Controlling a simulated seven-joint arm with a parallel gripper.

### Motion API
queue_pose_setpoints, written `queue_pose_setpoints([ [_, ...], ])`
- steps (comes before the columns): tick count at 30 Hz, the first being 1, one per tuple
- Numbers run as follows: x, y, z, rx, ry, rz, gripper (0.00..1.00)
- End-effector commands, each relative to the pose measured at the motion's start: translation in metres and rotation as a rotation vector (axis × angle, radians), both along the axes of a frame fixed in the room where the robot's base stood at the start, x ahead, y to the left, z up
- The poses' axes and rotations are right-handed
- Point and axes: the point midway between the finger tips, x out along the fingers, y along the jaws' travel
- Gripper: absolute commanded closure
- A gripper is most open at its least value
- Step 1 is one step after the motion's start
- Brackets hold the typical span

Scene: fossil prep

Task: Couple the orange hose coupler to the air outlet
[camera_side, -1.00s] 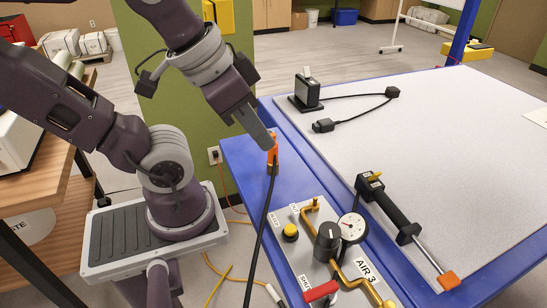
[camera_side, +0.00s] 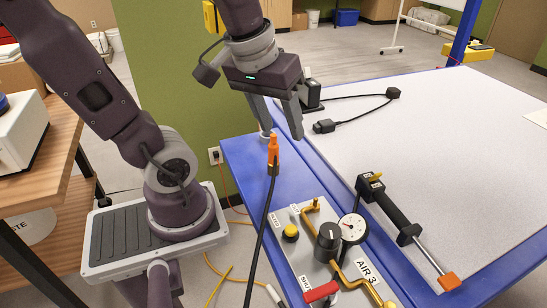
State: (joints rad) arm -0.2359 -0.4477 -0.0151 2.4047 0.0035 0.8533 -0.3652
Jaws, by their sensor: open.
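The orange hose coupler (camera_side: 273,151) stands upright near the far left end of the blue bench edge, with a black hose (camera_side: 264,222) running down from it. My gripper (camera_side: 283,132) is open, its two grey fingers pointing down above and behind the coupler in the picture. I see no contact, but the depth between them is hard to judge. A brass fitting (camera_side: 316,203) rises from the grey air panel (camera_side: 309,268) near a partly hidden label that seems to read OUT; it looks like the air outlet. Nothing is on its top.
The panel carries a black knob (camera_side: 328,240), a gauge (camera_side: 352,228), a yellow button (camera_side: 290,232) and a red lever (camera_side: 320,291). A black tool with an orange tip (camera_side: 449,281) lies to the right. A black device (camera_side: 309,95) stands behind my gripper. The pale tabletop (camera_side: 450,150) is mostly clear.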

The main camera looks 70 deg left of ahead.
Motion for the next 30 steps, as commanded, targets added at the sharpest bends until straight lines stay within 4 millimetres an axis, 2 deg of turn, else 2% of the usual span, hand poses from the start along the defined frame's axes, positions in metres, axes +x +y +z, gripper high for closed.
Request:
queue_pose_setpoints([
  [1,0.017,0.026,-0.014,-0.056,0.064,0.226,0.50],
  [3,0.033,0.061,-0.035,-0.128,0.124,0.537,0.50],
  [6,0.043,0.104,-0.065,-0.207,0.188,0.899,0.50],
  [9,0.043,0.129,-0.086,-0.251,0.224,1.116,0.50],
  [12,0.042,0.137,-0.097,-0.265,0.235,1.194,0.50],
  [24,0.042,0.134,-0.160,-0.266,0.236,1.194,0.50],
  [30,0.043,0.134,-0.163,-0.265,0.231,1.193,0.50],
])
